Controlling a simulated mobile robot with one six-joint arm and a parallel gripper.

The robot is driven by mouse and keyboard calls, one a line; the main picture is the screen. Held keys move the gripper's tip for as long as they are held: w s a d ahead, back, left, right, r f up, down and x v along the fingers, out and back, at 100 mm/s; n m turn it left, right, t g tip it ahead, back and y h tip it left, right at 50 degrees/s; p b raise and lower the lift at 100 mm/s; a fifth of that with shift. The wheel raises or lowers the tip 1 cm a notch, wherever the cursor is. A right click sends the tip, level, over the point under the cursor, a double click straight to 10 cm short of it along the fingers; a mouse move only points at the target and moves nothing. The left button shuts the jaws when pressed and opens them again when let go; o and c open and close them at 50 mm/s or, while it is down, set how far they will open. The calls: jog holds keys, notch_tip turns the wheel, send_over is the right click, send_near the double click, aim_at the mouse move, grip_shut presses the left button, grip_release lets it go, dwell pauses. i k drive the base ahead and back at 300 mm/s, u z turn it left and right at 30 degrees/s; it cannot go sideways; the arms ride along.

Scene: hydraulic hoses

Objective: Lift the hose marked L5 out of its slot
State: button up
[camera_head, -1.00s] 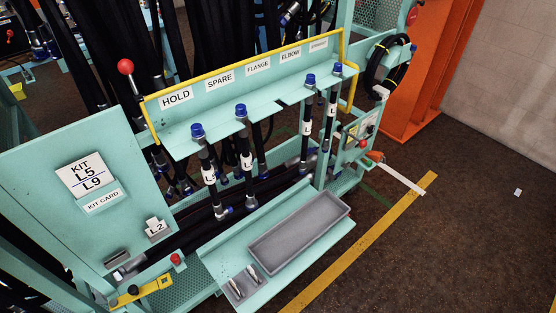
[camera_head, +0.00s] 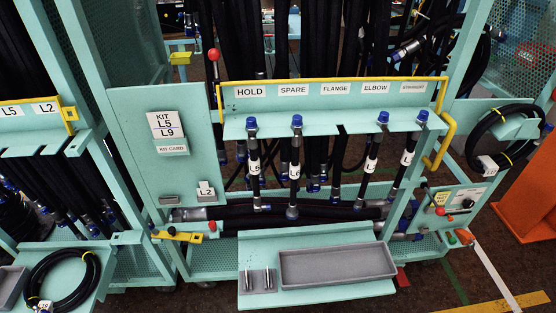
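A teal rack (camera_head: 262,129) holds short black hoses with blue caps, hanging in slots under the signs HOLD, SPARE, FLANGE, ELBOW and STRAIGHT. The hose under HOLD (camera_head: 253,150) has a white tag that seems to end in 5, but I cannot read it surely. The hose under SPARE (camera_head: 296,150) has a partly turned tag. Hoses under ELBOW (camera_head: 376,145) and STRAIGHT (camera_head: 414,140) have tags whose numbers I cannot read. No capped hose stands under FLANGE. A kit card (camera_head: 166,125) reads L5, L9. My gripper is not in view.
A grey tray (camera_head: 337,265) and two metal pins sit on a shelf below the hoses. A yellow rail edges the rack. At the left, another stand (camera_head: 30,143) has signs L5 and L2. A coiled hose (camera_head: 67,285) lies lower left. A red-knobbed lever (camera_head: 214,56) stands behind.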

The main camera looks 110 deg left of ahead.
aim_at(254, 161)
jog(key=u, duration=1.35)
jog(key=k, duration=0.15)
jog(key=u, duration=2.55)
jog(key=i, duration=1)
jog(key=u, duration=0.2)
jog(key=k, duration=0.8)
jog(key=z, duration=0.25)
jog(key=i, duration=0.65)
jog(key=u, duration=0.05)
